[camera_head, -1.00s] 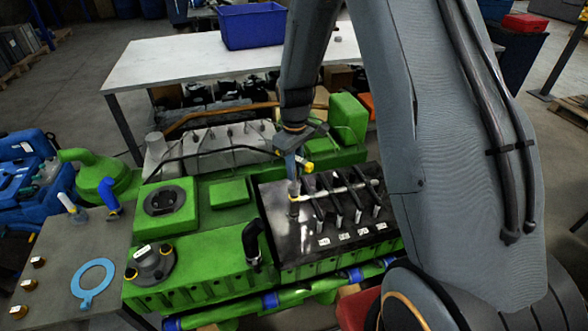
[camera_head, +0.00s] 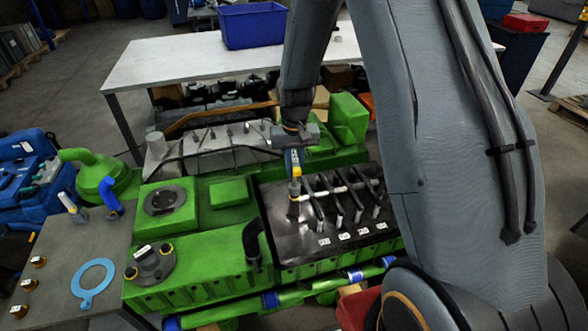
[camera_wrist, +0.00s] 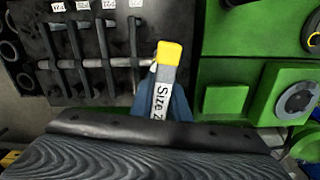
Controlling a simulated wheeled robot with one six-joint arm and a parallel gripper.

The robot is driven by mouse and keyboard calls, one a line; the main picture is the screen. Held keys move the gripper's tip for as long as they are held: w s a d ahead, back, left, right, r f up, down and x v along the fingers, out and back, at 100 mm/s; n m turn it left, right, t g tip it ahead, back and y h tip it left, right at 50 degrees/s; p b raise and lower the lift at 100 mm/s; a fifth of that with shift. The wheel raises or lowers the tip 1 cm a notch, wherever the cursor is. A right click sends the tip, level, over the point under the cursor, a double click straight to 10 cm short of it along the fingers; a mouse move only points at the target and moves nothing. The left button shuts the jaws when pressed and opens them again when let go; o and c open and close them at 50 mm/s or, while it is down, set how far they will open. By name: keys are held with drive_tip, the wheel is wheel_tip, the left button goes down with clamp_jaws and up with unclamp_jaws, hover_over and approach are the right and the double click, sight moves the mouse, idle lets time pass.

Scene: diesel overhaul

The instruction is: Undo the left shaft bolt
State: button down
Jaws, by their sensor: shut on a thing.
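My gripper (camera_head: 296,150) is shut on a tool (camera_head: 295,166) with a yellow end and holds it over the left end of the rocker shaft. In the wrist view the tool (camera_wrist: 163,88) shows its yellow end and a white label reading "Size 2", partly cut off; a blue part is behind it. The pale shaft (camera_head: 343,189) runs across several dark rocker arms on the black engine top. The shaft also shows in the wrist view (camera_wrist: 92,63). The tool hides the shaft's left end, so I cannot see the left bolt or whether the tool is seated on it.
The green engine (camera_head: 205,258) surrounds the black top (camera_head: 290,225), with a black elbow pipe (camera_head: 253,240) to the left. A grey side table (camera_head: 62,265) holds a light blue ring (camera_head: 93,283). A white table (camera_head: 180,62) with a blue crate (camera_head: 253,27) stands behind.

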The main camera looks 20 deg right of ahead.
drive_tip(key=m, duration=1)
idle(0.3)
idle(0.4)
drive_tip(key=shift+f+b, duration=0.45)
drive_tip(key=shift+f, duration=0.35)
drive_tip(key=n, duration=0.3)
drive_tip(key=shift+r, duration=0.1)
